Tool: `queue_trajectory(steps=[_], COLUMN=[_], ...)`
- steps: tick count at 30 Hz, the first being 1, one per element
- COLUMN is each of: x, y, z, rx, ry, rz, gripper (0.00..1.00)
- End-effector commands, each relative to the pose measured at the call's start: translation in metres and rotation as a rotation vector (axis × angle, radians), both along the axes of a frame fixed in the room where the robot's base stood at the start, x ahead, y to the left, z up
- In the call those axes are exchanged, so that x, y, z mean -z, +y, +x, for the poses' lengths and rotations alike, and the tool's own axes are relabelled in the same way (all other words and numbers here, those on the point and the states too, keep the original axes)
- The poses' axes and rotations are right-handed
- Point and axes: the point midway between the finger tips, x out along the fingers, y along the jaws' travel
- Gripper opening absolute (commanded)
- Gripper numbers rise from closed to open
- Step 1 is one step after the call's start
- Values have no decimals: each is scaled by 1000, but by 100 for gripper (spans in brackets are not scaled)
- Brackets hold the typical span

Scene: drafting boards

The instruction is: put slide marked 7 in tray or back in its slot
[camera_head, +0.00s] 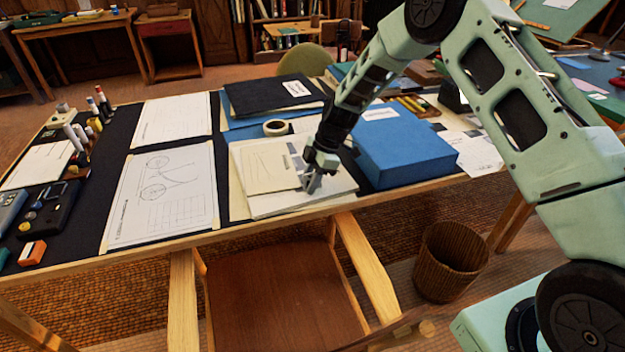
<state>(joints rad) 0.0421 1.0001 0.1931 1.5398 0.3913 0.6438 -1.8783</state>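My gripper (313,183) is low over a stack of pale sheets (285,206) near the table's front edge. It points down beside a cream folder (268,168) on that stack. Its fingers are too small to tell whether they are open or shut, or hold anything. I cannot make out a slide marked 7, a tray or a slot for it. The area right behind my gripper is partly hidden by my arm.
A blue box (403,150) stands right of my gripper, a tape roll (276,128) and black folder (270,97) behind. A wooden chair (285,290) and wicker basket (450,262) stand in front.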

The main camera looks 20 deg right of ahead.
Motion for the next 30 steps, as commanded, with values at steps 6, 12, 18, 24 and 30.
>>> queue_trajectory(steps=[6,12,18,24,30], x=[1,1,0,-13,-51], y=[0,0,0,0,0], z=[0,0,0,1,1], rx=[0,-1,-1,-2,-1], ry=[-1,-1,-1,-5,-6], rz=[0,0,0,0,-1], gripper=[30,0,0,0,0])
